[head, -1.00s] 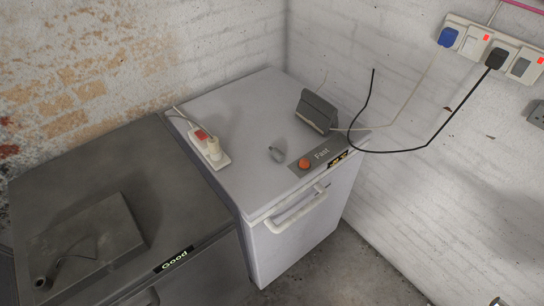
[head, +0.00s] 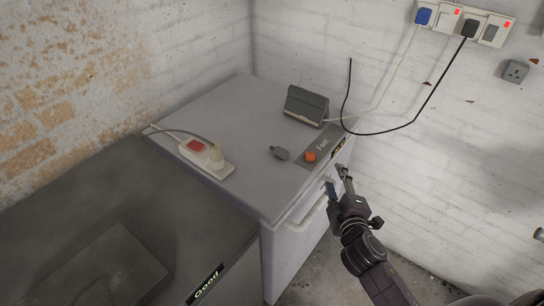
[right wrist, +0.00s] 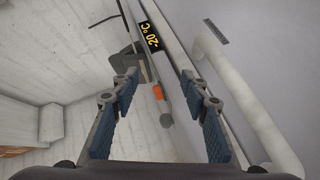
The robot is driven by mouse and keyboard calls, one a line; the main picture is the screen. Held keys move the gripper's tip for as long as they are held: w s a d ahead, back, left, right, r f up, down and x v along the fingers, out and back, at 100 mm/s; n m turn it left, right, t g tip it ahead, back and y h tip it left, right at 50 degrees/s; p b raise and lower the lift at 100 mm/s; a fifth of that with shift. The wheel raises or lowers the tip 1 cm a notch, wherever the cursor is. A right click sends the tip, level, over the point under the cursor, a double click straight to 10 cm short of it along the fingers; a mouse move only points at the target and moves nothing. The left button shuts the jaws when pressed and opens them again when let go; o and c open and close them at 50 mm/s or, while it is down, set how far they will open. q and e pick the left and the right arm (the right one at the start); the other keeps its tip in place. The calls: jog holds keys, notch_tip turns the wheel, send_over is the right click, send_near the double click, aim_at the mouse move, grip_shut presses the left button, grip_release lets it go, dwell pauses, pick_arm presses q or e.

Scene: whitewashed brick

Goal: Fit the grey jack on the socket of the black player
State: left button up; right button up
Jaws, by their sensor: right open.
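The grey jack (head: 279,153) lies loose on the top of the white freezer. A small grey piece past the orange button in the right wrist view (right wrist: 165,107) looks like it. A dark boxy device (head: 306,105), probably the black player, stands at the back right of that top; a dark shape in the right wrist view (right wrist: 128,62) looks like it. Its socket cannot be made out. My right gripper (head: 336,178) is open and empty, in front of the freezer's front edge near the handle, apart from the jack. My left gripper is not in view.
A dark cabinet (head: 70,200) bears a flat dark box (head: 110,268). A black cable (head: 385,131) hangs from the wall sockets.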

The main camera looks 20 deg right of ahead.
jog(key=w+a+r+n+t+y, duration=0.2)
jog(key=w+a+r+n+y, duration=0.25)
jog(key=n, duration=0.45)
jog(key=w+a+r+n+t+y, duration=0.25)
jog(key=r+n+y, duration=0.25)
jog(key=r+n, duration=0.3)
jog(key=n+g+y+b, duration=0.1)
jog(key=n+g+y, duration=0.2)
jog(key=n+g, duration=0.85)
send_near(287, 153)
jog(key=a+f+n+t, duration=0.2)
jog(key=a+n+t, duration=0.1)
jog(key=shift+w, duration=0.35)
jog(key=shift+d+f+n+h, duration=0.15)
jog(key=shift+f+n+h, duration=0.1)
jog(key=shift+f, duration=0.15)
jog(key=shift+w+f, duration=0.2)
jog(key=b+x, duration=0.2)
jog(key=x, duration=0.5)
jog(key=shift+w+r+b, duration=0.1)
jog(key=shift+r+b, duration=0.05)
jog(key=shift+b, duration=0.15)
jog(key=shift+c, duration=0.3)
